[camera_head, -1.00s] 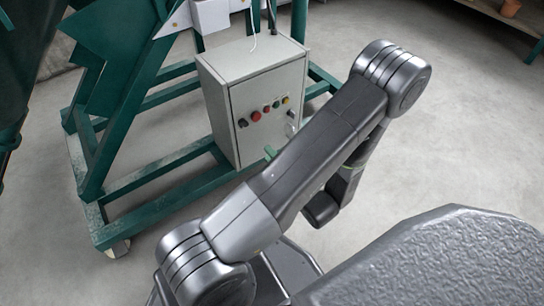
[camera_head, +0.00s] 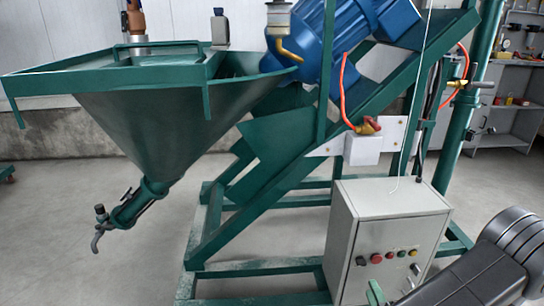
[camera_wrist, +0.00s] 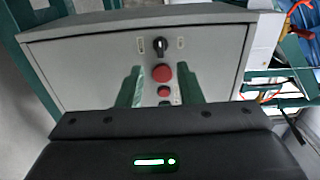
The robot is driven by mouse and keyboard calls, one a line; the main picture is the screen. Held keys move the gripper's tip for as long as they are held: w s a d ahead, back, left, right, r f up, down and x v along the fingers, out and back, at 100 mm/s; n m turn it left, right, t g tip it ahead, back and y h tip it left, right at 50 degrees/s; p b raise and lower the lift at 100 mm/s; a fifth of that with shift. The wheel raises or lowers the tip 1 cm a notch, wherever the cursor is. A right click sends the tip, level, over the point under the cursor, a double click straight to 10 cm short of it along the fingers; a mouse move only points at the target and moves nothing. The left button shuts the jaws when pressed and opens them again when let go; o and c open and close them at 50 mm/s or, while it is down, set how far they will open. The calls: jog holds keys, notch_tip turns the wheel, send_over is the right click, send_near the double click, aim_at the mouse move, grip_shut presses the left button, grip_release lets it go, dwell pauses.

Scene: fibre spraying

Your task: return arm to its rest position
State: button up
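My gripper (camera_wrist: 160,84) shows in the wrist view as two green fingers set apart, with nothing held between them. The grey control box (camera_wrist: 90,62) fills the view ahead of it. A black rotary switch (camera_wrist: 160,46) and red buttons (camera_wrist: 162,73) show above and between the fingers. In the head view my arm (camera_head: 490,270) is at the lower right, mostly cut off by the frame. A green fingertip (camera_head: 376,292) shows low in front of the control box (camera_head: 345,245). I cannot tell whether the fingers touch the box.
A green machine frame (camera_head: 250,200) carries a hopper (camera_head: 150,120) with a valve (camera_head: 104,222) at its outlet and a blue motor (camera_head: 350,45). Orange hoses (camera_head: 343,85) run along it. Shelves (camera_head: 505,110) stand at the back right. Open floor (camera_head: 90,260) lies at the left.

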jog(key=w, duration=0.2)
jog(key=w+b, duration=0.1)
jog(key=w, duration=0.5)
jog(key=shift+w+a+b, duration=0.25)
jog(key=shift+a+b, duration=0.05)
jog(key=shift+a, duration=0.05)
jog(key=shift+s, duration=0.1)
jog(key=p, duration=0.3)
send_near(363, 264)
jog(key=w+b, duration=0.1)
jog(key=w, duration=0.1)
jog(key=w+a+b, duration=0.1)
jog(key=w, duration=0.2)
jog(key=w+b, duration=0.1)
jog(key=w, duration=0.2)
jog(key=shift+w+a+f, duration=0.2)
jog(key=shift+w+f, duration=0.05)
jog(key=shift+f, duration=0.1)
jog(key=m, duration=0.3)
jog(key=shift+r+m, duration=0.2)
jog(key=shift+m, duration=0.2)
jog(key=m+p, duration=0.2)
jog(key=m, duration=0.1)
jog(key=shift+d+r, duration=0.1)
jog(key=shift+r, duration=0.1)
jog(key=m+p, duration=0.6)
jog(key=shift+r, duration=0.15)
jog(key=shift+d+f+m+p, duration=0.15)
jog(key=shift+f+m+p, duration=0.05)
jog(key=shift+m+p, duration=1.2)
